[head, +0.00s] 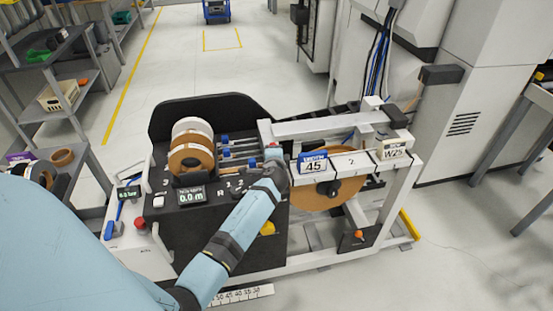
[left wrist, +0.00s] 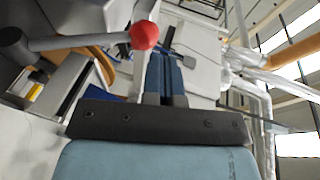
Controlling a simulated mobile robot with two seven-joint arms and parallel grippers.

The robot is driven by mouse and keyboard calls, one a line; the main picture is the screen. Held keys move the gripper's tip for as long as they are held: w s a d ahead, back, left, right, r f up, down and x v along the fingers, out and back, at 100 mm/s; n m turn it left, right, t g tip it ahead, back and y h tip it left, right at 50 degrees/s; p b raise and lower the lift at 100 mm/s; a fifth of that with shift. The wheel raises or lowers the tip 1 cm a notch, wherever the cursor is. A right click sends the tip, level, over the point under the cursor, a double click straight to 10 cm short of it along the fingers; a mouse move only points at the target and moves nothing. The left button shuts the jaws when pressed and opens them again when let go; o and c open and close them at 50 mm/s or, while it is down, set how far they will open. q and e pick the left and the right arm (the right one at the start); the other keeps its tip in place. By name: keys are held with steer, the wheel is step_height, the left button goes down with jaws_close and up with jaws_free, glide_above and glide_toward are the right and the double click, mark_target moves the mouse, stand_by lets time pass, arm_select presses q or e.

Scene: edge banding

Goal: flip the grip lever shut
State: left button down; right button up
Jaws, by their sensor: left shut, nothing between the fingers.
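My left arm reaches in from the lower left of the head view, and its gripper (head: 274,170) is at the front of the machine, just left of the blue-and-white ".45" sign. In the left wrist view the gripper's fingers (left wrist: 165,75) are shut together with nothing between them. A grey lever (left wrist: 85,42) with a red ball knob (left wrist: 144,35) lies across that view, the knob close by the fingertips. Whether they touch, I cannot tell. In the head view the lever is mostly hidden behind my gripper; a bit of red (head: 272,147) shows above it. My right gripper is not in view.
The edge banding machine (head: 222,118) carries tape rolls (head: 191,158) and a large brown disc (head: 322,195). A red button (head: 140,223) is at its left. Shelves (head: 52,75) stand at the left and a grey cabinet (head: 490,90) at the right.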

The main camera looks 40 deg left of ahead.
arm_select(q)
steer(key=x, duration=0.1)
steer(key=b+x, duration=0.1)
steer(key=x, duration=0.1)
steer(key=shift+a, duration=0.4)
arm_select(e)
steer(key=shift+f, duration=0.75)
arm_select(q)
steer(key=shift+s, duration=0.1)
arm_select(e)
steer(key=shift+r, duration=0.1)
